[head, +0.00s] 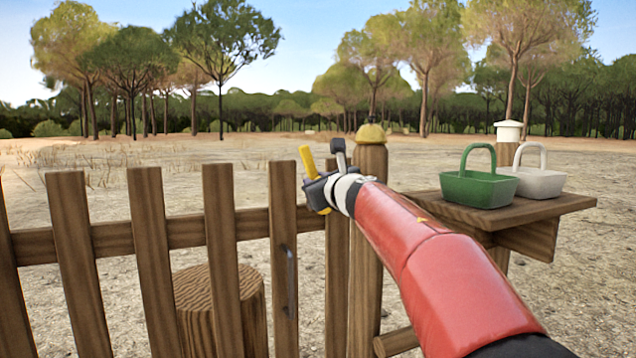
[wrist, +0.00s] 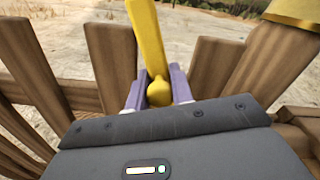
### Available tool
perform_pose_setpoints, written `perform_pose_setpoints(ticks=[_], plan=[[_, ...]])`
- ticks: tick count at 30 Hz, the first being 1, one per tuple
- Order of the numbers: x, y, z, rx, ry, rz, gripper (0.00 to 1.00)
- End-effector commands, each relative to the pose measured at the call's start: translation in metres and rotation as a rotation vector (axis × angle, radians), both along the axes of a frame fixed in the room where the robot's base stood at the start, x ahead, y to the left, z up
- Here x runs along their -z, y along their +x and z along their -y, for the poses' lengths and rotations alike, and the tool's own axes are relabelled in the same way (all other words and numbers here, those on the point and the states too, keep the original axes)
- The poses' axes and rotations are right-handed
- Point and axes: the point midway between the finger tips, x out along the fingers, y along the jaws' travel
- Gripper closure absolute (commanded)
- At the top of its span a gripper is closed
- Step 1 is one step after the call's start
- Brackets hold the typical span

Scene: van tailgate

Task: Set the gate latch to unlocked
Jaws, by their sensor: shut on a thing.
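The gate latch shows as a yellow lever (wrist: 148,35) in the wrist view, with a rounded yellow knob between my two purple-grey fingers. My gripper (wrist: 158,95) is shut on this lever. In the head view my gripper (head: 320,188) is at the top of the wooden gate (head: 222,250), beside the gate post (head: 368,250). A yellow bar (head: 306,160) sticks up there, tilted to the left. The latch's mount is mostly hidden behind my gripper, and I cannot read its setting.
The post has a yellow cap (head: 370,134). A dark handle (head: 290,280) is on the gate. To the right, a wooden shelf (head: 560,205) holds a green basket (head: 478,188) and a white basket (head: 538,182). A stump (head: 252,305) stands behind the slats. Open ground lies beyond.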

Motion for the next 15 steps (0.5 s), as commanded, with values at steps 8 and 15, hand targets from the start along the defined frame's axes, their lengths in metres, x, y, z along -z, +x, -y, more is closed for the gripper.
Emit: perform_pose_setpoints(ticks=[8,15], plan=[[0.0011,0.0003,-0.0003,-0.001,0.002,-0.002,0.56],[0.0005,-0.0003,0.0001,0.000,0.001,-0.001,0.56]])
